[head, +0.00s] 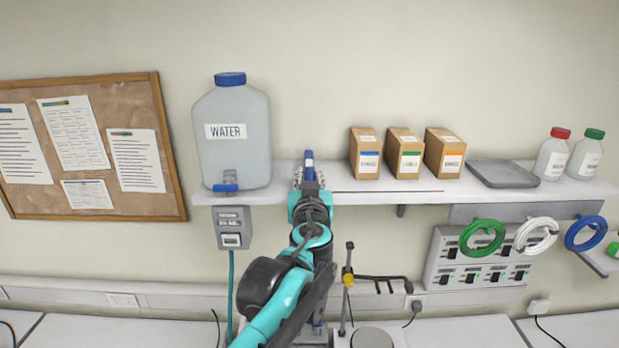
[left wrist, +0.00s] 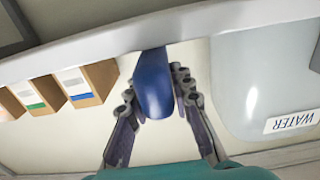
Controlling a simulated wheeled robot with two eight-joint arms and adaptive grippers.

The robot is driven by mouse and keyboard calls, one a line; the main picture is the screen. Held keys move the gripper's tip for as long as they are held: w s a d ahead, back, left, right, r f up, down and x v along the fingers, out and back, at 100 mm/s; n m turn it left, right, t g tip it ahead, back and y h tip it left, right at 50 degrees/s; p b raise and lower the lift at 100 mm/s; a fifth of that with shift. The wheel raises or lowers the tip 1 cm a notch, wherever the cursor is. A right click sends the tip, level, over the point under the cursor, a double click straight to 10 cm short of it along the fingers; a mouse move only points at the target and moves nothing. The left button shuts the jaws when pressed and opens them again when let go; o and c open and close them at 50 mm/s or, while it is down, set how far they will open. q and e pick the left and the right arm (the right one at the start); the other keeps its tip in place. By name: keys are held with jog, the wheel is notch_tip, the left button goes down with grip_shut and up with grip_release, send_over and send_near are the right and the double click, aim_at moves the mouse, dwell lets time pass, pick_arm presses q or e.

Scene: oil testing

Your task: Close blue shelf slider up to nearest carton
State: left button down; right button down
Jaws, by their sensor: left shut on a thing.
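The blue slider (head: 309,158) stands on the white wall shelf (head: 330,198), between the water jug and the cartons. In the left wrist view the slider (left wrist: 153,84) is between the two fingers. My left gripper (head: 309,178) is shut on it; the wrist view shows the gripper (left wrist: 155,98) with a finger on each side. The nearest carton (head: 366,153), with a blue label, stands to the right with a gap between it and the slider. Two more cartons, green-labelled (head: 405,153) and orange-labelled (head: 444,153), stand farther right. My right gripper is not in view.
A thin dark line (head: 388,191) runs along the shelf in front of the cartons. The water jug (head: 232,135) stands close on the left. A grey tray (head: 502,174) and two bottles (head: 552,154) stand at the right. Coiled tubes (head: 482,240) hang below the shelf.

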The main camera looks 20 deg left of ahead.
pick_arm(q)
jog(key=w+d, duration=0.1)
jog(key=d, duration=0.2)
jog(key=w+d, duration=0.1)
jog(key=d, duration=0.2)
jog(key=w+d+b, duration=0.1)
jog(key=d, duration=0.2)
jog(key=shift+d, duration=0.35)
jog(key=shift+s+a, duration=0.15)
jog(key=shift+a, duration=0.1)
jog(key=c, duration=1.6)
grip_release()
jog(key=shift+o, duration=1.4)
jog(key=v, duration=1.1)
jog(key=shift+s+d, duration=0.2)
jog(key=shift+s, duration=0.15)
